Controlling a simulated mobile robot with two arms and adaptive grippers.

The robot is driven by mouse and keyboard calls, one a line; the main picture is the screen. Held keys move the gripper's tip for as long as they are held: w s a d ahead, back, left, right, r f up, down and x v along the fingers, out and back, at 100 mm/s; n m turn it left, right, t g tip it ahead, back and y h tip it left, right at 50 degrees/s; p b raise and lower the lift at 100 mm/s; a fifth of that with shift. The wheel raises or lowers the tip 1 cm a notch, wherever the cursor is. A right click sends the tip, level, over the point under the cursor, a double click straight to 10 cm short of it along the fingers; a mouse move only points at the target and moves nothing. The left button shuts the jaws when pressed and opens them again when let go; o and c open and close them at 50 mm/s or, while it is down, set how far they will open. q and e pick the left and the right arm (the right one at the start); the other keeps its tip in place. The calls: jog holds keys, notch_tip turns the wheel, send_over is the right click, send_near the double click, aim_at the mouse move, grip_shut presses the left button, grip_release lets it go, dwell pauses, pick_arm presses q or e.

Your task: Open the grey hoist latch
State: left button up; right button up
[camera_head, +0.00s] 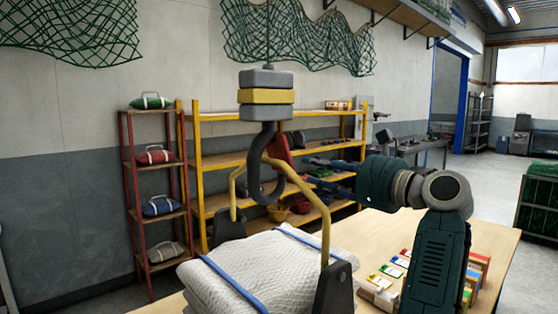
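The grey hoist block (266,108) with a yellow band hangs on a cable, left of centre. A dark grey hook (254,165) hangs below it, its mouth to the right. A red tab (279,150), apparently the latch, slants at the hook's mouth; I see no separate grey latch. A yellow bail (311,197) runs up to the hook; whether it bears on the hook is unclear.
A white bundle with blue straps (240,272) lies under the bail between black brackets (333,290) on the wooden table (480,233). Small coloured blocks (383,281) lie by my arm. Yellow shelves (222,158) and a red rack (130,195) stand behind.

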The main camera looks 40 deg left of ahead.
aim_at(290, 161)
pick_arm(q)
jog(key=a, duration=0.1)
jog(key=a+p, duration=0.1)
jog(key=a, duration=0.1)
jog(key=a+p, duration=0.1)
jog(key=a, duration=0.1)
jog(key=shift+w+r, duration=0.15)
jog(key=shift+r, duration=0.15)
jog(key=a+p, duration=0.1)
jog(key=a, duration=0.1)
jog(key=a+p, duration=0.1)
jog(key=a, duration=0.1)
jog(key=shift+w+a+f, duration=0.2)
jog(key=shift+a, duration=0.25)
jog(key=c, duration=0.8)
grip_shut()
pick_arm(e)
jog(key=d+r, duration=0.1)
jog(key=r, duration=0.1)
jog(key=d+r, duration=0.2)
jog(key=shift+r, duration=0.1)
